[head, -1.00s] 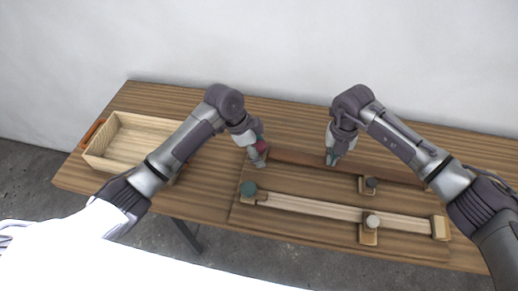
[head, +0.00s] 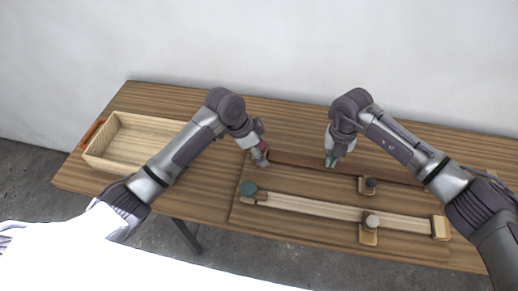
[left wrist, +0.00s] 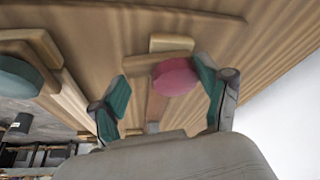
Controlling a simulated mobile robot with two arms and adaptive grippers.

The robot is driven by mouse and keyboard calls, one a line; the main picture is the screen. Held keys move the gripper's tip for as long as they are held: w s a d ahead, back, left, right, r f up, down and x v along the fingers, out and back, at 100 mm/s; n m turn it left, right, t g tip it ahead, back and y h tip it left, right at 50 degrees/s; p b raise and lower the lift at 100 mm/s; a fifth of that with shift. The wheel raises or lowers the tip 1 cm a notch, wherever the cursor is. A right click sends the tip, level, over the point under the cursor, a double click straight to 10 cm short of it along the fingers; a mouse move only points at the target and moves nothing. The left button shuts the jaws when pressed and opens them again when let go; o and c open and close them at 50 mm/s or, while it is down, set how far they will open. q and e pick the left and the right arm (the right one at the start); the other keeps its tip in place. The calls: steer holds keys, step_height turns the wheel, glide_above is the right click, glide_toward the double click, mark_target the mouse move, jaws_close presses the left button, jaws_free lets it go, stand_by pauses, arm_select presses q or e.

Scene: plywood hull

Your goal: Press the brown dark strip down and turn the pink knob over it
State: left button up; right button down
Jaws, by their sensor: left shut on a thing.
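The brown dark strip (head: 295,160) lies along the back of the wooden board, partly hidden behind my right arm. The pink knob (head: 263,147) is at its left end, mostly covered by my left gripper in the head view. In the left wrist view the pink knob (left wrist: 175,77) sits between the two teal-padded fingers, beside a wooden block. My left gripper (head: 260,157) is shut on the pink knob. My right gripper (head: 331,160) points down at the strip, its tips at or just over it; whether its fingers are open does not show.
An open wooden box (head: 99,150) stands at the left.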

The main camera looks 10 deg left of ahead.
arm_select(q)
steer(key=shift+w+r+n, duration=0.1)
steer(key=shift+n, duration=0.2)
arm_select(e)
steer(key=shift+f, duration=0.1)
arm_select(q)
steer(key=shift+w+d+n+t+y, duration=0.15)
steer(key=shift+n+t, duration=0.15)
steer(key=shift+n, duration=0.4)
steer(key=shift+s+n+t+y, duration=0.15)
steer(key=shift+n+t, duration=0.15)
steer(key=shift+n, duration=0.4)
steer(key=shift+w, duration=0.1)
steer(key=shift+w+d+n+t+y, duration=0.1)
steer(key=shift+n+t+y, duration=0.3)
steer(key=shift+n, duration=1)
steer(key=shift+d+n, duration=0.15)
steer(key=shift+n, duration=0.45)
steer(key=shift+w+n+t+y, duration=0.1)
steer(key=shift+n+t+y, duration=0.2)
steer(key=shift+n+y, duration=0.35)
steer(key=shift+n, duration=0.25)
